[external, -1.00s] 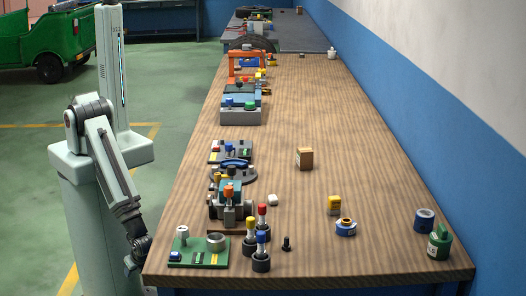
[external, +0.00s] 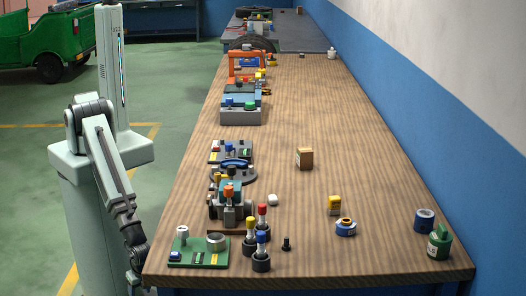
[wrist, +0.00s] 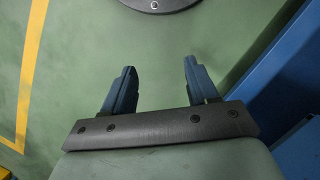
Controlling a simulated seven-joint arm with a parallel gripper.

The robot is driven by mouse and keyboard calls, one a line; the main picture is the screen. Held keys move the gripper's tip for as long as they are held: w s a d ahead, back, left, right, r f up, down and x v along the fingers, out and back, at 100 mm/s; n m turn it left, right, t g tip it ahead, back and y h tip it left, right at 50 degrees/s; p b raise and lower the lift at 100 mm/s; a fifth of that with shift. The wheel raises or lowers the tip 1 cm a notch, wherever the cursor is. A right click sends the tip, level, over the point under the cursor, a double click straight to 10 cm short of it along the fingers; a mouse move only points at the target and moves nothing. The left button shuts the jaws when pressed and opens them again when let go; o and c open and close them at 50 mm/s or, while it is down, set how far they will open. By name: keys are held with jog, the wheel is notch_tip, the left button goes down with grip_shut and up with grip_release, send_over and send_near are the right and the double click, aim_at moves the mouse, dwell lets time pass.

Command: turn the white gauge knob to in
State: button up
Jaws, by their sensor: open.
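A green board (external: 200,256) lies at the near left corner of the wooden bench. On it stand a small white-topped knob (external: 182,232), a grey ring-shaped part (external: 217,241) and a small blue block (external: 175,256). I cannot tell from the view which mark the knob points at. My gripper (wrist: 155,82) is open and empty in the wrist view, with two dark blue fingers apart above the green floor. In the external view my arm hangs down left of the bench, and the gripper end is low beside the bench's near left corner. The knob does not show in the wrist view.
Several capped posts (external: 261,250) stand right of the board, with a small black piece (external: 286,244) beside them. A grey clamp-like device (external: 230,207) stands behind. The bench's blue side (wrist: 270,85) is close on the wrist view's right.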

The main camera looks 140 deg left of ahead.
jog(key=w+d+r+m+t+h, duration=0.1)
jog(key=w+d+r+t, duration=0.3)
jog(key=w+d, duration=0.75)
jog(key=w+d+r+t+h, duration=0.1)
jog(key=w+d+r+t, duration=0.2)
jog(key=w+d+r, duration=0.8)
jog(key=w+d+r+t, duration=0.2)
jog(key=w+r, duration=0.2)
jog(key=w, duration=0.9)
jog(key=w+d+r+n+t, duration=0.1)
jog(key=w+r, duration=0.3)
jog(key=r, duration=0.3)
jog(key=w+d+r+n+t, duration=0.1)
jog(key=w+r, duration=0.3)
jog(key=r, duration=0.3)
jog(key=w+d+r, duration=0.2)
jog(key=w+r, duration=0.2)
jog(key=r, duration=0.3)
notch_tip(320, 180, up, 22)
jog(key=n+g+y, duration=0.2)
jog(key=n+g, duration=0.5)
jog(key=n, duration=0.5)
send_over(181, 228)
notch_tip(181, 228, down, 13)
jog(key=shift+w+f, duration=0.1)
jog(key=shift+f, duration=0.05)
